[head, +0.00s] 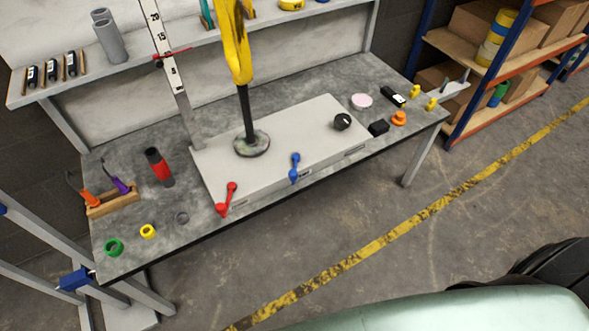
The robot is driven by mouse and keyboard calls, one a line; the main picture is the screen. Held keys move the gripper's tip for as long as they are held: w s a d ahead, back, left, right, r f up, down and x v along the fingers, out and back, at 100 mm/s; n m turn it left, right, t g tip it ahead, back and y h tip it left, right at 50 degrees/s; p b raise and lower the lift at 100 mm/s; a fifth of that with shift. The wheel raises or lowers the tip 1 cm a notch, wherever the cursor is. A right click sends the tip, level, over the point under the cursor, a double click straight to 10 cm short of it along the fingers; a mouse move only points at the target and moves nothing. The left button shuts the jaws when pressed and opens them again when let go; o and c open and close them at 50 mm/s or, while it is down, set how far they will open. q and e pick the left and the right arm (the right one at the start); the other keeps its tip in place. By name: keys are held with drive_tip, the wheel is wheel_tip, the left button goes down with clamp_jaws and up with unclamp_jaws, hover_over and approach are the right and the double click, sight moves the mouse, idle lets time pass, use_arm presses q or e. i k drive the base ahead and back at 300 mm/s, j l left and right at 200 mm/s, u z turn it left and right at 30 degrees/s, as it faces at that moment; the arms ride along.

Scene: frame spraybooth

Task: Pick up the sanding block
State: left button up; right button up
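A small black block (379,128) lies on the right part of the grey workbench (240,212), beside the right end of the raised light panel. It is the thing that looks most like the sanding block, but it is too small for me to see its surface. It lies between a black knob (342,121) on the panel and an orange piece (399,118). Nothing is touching it from above. Neither of my grippers shows in the head view.
Red (227,198) and blue (294,168) levers sit at the panel's front. A pink disc (362,101) and black device (393,96) lie behind the block.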

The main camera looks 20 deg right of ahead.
sight(377, 129)
drive_tip(key=z, duration=1.25)
